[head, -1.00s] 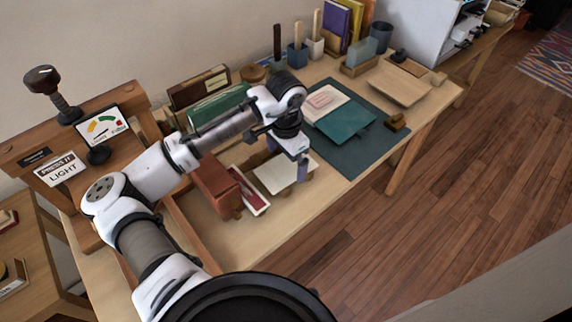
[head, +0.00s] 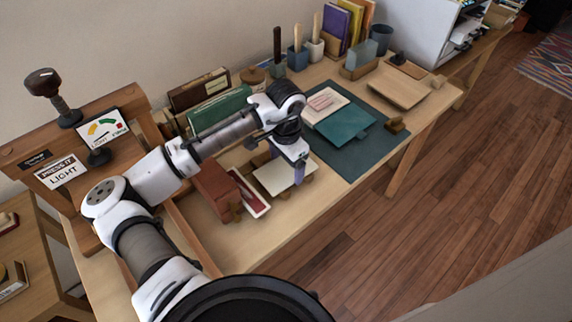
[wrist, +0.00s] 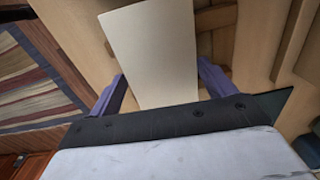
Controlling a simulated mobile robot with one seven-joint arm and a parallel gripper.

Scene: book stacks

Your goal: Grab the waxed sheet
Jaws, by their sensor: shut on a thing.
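The waxed sheet, a pale cream rectangle (head: 272,180), is by the near edge of the bench, over small wooden supports. My gripper (head: 287,163) is at its right part, with one purple finger at the near side; the far finger is mostly hidden by the hand. The hand hides the sheet's near end there. I cannot tell whether the sheet is clear of its supports.
A reddish-brown box (head: 212,188) and a red, white-edged item (head: 250,192) stand just left of the sheet. A dark green mat (head: 372,148) with a teal book (head: 345,127) lies to the right. A green case (head: 220,106) is behind. Bare bench shows in front.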

